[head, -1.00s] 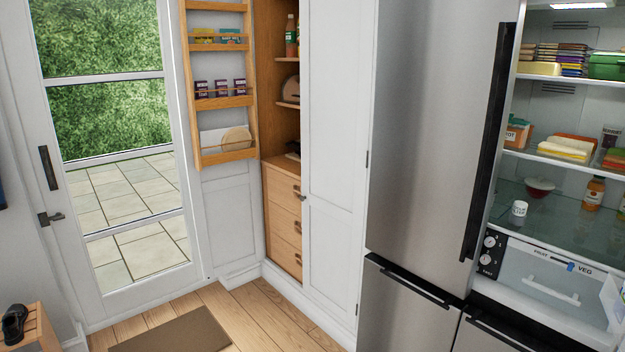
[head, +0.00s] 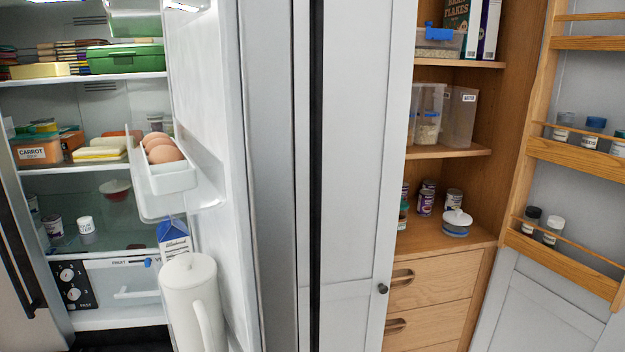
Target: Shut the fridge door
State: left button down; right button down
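The fridge door (head: 220,110) stands open in the head view, its inner side facing left and its edge toward me. Its door shelves hold several brown eggs in a rack (head: 168,178), a blue and white carton (head: 173,238) and a white jug (head: 190,300). The open fridge interior (head: 100,190) shows on the left, lit, with food on its shelves. A dark handle (head: 22,262) of the other fridge door shows at the far left edge. Neither of my grippers is in view.
Right of the fridge door is a closed white cupboard door (head: 365,150) with a dark knob. Further right, an open wooden pantry (head: 490,170) holds containers and jars above drawers (head: 430,295). Its open door with spice racks (head: 580,155) stands at the right edge.

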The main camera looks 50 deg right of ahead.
aim_at(229, 64)
jog(key=l+z, duration=0.1)
jog(key=l, duration=0.4)
jog(key=i+l+z, duration=0.15)
jog(key=l, duration=0.35)
jog(key=l+z, duration=0.1)
jog(key=l, duration=0.4)
